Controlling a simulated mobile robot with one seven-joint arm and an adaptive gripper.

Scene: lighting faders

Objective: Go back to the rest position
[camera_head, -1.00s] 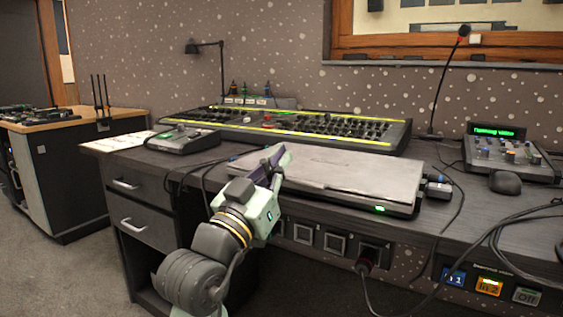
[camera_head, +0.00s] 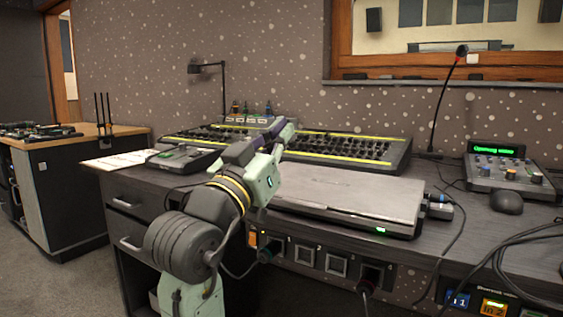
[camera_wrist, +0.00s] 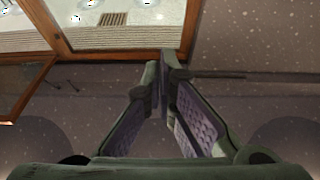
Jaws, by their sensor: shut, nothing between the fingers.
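My gripper (camera_head: 284,132) is raised above the desk, in front of the long fader console (camera_head: 345,150) in the head view. It hides part of the console's middle. The wrist view shows the purple-padded fingers of my gripper (camera_wrist: 165,75) with their tips together and nothing between them. The speckled wall (camera_wrist: 240,45) and the wood-framed window (camera_wrist: 120,47) lie beyond the fingers there. No faders show in the wrist view.
A closed grey laptop (camera_head: 350,195) lies on the desk right of my arm. A gooseneck microphone (camera_head: 445,95), a small mixer with a green display (camera_head: 500,170), a black mouse (camera_head: 506,201) and loose cables are at the right. A small control box (camera_head: 183,158) sits left.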

